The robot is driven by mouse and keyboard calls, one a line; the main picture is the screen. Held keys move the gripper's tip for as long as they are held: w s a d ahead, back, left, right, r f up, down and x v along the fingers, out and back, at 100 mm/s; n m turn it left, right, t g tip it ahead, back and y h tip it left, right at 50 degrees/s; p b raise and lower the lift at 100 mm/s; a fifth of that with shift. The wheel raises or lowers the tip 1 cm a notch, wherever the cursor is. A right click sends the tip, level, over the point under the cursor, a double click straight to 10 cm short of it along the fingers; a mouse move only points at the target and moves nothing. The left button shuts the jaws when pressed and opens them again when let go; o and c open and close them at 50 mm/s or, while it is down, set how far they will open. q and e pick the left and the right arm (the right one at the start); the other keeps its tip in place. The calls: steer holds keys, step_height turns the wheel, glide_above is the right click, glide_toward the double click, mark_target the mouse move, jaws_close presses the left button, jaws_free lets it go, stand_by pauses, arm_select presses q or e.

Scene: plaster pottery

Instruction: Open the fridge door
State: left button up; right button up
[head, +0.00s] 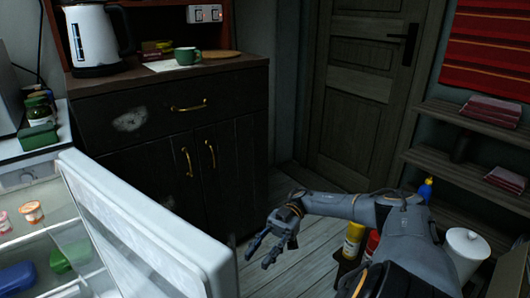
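The white fridge door (150,235) stands open at the lower left, swung out from the fridge. Behind it the fridge interior (40,249) shows shelves with small tubs (32,212), a blue container (16,279) and a green container (70,257). My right gripper (258,251) is just right of the door's upper edge in the picture, its fingers spread apart with nothing between them. I cannot tell the exact depth gap between the fingers and the door. My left gripper is not in view.
A dark cabinet (219,103) with brass handles stands behind, holding a kettle (92,38) and a green mug (187,56). A closed wooden door (356,80) is at the back. Bottles (354,240) and a white bin (466,250) stand at right. Some plank floor is clear.

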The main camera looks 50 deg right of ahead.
steer(key=shift+w+d, duration=0.1)
steer(key=shift+d, duration=0.85)
